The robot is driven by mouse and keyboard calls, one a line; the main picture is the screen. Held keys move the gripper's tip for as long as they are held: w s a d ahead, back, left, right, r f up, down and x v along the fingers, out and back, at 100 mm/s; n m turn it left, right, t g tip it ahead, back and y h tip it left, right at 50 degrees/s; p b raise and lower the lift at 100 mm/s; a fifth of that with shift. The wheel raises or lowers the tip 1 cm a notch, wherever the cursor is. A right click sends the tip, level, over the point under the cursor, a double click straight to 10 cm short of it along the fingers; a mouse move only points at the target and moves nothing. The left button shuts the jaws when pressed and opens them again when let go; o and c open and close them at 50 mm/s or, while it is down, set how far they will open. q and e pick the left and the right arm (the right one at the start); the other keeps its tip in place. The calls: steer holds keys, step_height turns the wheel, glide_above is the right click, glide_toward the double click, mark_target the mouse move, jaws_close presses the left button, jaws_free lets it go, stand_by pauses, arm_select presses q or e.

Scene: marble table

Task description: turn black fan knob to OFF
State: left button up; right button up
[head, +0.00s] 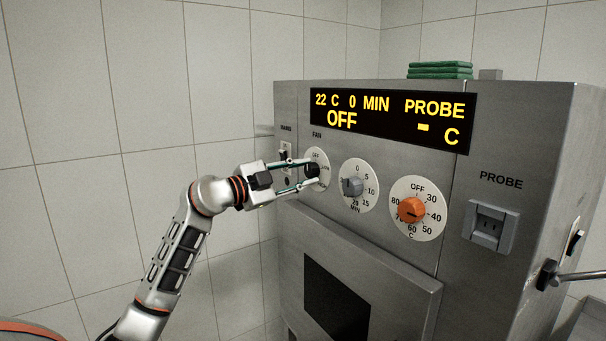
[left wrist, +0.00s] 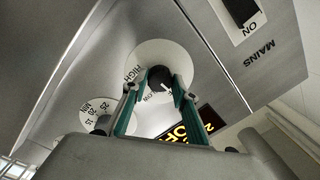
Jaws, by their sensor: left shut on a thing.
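The black fan knob (head: 312,171) sits at the centre of a white dial (head: 319,155) on the steel panel, below the FAN label. My left gripper (head: 304,173) reaches it from the left and is shut on the knob, one finger on each side. In the left wrist view, the knob (left wrist: 158,77) is between the green-lined fingers (left wrist: 157,87). A white mark shows on the knob, but I cannot tell which setting it points at. The HIGH label is readable there; the fingers cover part of the dial. My right gripper is not in view.
A grey timer knob (head: 352,187) and an orange temperature knob (head: 411,210) are to the right. The display (head: 390,116) above reads 22 C, 0 MIN, OFF. The mains switch (head: 284,157) is close left of the dial. A probe socket (head: 490,226) is farther right.

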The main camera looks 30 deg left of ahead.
arm_select(q)
steer(key=o, duration=1.1)
steer(key=v, duration=1.2)
